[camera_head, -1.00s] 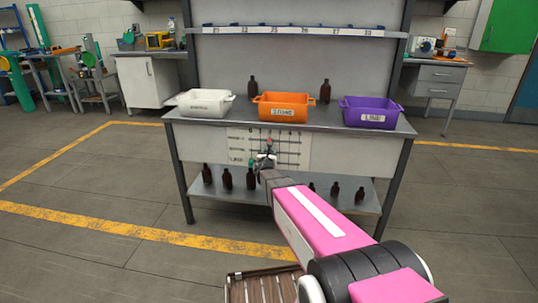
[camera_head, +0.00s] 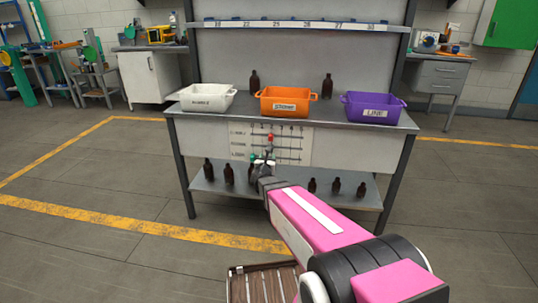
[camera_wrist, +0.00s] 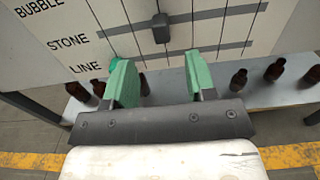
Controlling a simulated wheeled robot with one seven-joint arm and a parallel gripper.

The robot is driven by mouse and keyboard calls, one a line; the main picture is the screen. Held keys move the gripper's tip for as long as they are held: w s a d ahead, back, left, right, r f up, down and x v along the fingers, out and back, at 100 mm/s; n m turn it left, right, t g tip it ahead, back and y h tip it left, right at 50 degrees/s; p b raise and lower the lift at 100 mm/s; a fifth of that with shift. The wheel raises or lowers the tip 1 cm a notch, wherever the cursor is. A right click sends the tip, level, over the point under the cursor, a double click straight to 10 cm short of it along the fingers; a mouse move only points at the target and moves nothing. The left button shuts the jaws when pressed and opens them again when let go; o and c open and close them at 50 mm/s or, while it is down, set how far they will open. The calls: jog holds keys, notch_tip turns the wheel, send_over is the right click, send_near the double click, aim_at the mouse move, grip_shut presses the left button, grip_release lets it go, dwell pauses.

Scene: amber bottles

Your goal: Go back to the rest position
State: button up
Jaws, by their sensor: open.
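My gripper (camera_head: 262,165) is in front of the white panel on the workbench front, at the end of my pink arm. In the wrist view its two green fingers (camera_wrist: 160,78) stand wide apart with nothing between them. The panel (camera_wrist: 62,20) carries the words BUBBLE, STONE and LINE beside dark rails. A dark block (camera_wrist: 160,28) sits on the rails, beyond the fingers and apart from them. In the head view my gripper hides part of the panel and of the lower shelf.
A white bin (camera_head: 207,98), an orange bin (camera_head: 285,101) and a purple bin (camera_head: 373,108) stand on the workbench (camera_head: 232,113). Two amber bottles stand behind them, one here (camera_head: 327,86). Several more bottles stand on the lower shelf (camera_head: 340,201). Open floor lies at both sides.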

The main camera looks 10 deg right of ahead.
jog(key=shift+s+a, duration=0.15)
jog(key=shift+s, duration=0.35)
jog(key=s+d+f+m+g+h, duration=0.4)
jog(key=s+d+m+g, duration=0.85)
jog(key=m, duration=0.85)
jog(key=s+a+f+m+g+y, duration=0.1)
jog(key=s+a+m+g+y, duration=0.1)
jog(key=s+a+m+y, duration=0.2)
jog(key=s+a+f+m+g+y, duration=0.2)
jog(key=s+a+m+y, duration=0.3)
jog(key=s, duration=0.5)
jog(key=shift+s+m+g+y, duration=0.15)
jog(key=shift+m+g+y, duration=0.2)
jog(key=shift+m, duration=0.85)
